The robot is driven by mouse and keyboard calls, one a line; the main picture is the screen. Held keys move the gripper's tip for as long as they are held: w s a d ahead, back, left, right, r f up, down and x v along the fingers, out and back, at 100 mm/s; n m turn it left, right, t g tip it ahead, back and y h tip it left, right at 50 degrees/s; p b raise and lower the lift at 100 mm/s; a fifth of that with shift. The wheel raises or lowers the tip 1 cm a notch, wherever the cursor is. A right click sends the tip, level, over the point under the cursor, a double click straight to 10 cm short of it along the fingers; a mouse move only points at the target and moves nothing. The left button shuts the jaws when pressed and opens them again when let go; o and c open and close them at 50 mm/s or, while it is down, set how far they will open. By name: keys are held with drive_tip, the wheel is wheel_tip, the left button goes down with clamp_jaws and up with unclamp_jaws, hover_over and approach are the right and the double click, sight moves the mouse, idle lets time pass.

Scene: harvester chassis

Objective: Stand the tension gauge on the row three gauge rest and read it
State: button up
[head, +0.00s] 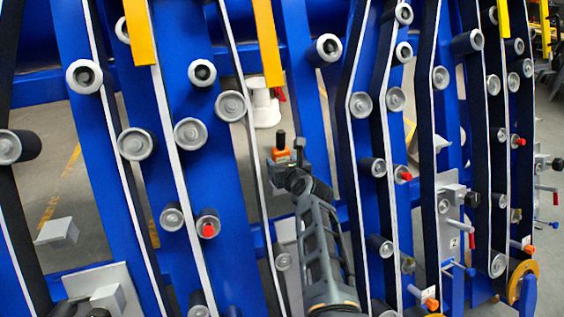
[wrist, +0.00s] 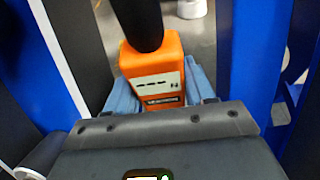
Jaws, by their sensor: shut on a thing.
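The tension gauge (head: 281,155) is a small orange block with a black upright knob. My gripper (head: 287,170) is shut on it and holds it up between the blue rows, near the middle of the head view. In the wrist view the gauge (wrist: 153,80) sits between two blue-grey finger pads, with its label and a small marked face towards the camera. The black cylinder rises from its top. I cannot tell whether the gauge touches anything below it. I cannot pick out the row three gauge rest with certainty; my arm hides part of the area beneath the gauge.
Blue uprights with black white-edged belts and grey rollers (head: 190,133) stand close on both sides. A grey bracket plate (head: 449,200) with pegs is at the right. A grey block (head: 58,231) is at lower left. A white spool-like object (head: 265,108) stands behind.

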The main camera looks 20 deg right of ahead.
drive_tip(key=shift+f, duration=0.35)
idle(0.3)
drive_tip(key=o, duration=1.1)
drive_tip(key=shift+o, duration=0.2)
drive_tip(key=v, duration=0.7)
drive_tip(key=shift+s, duration=0.4)
drive_tip(key=shift+r, duration=0.15)
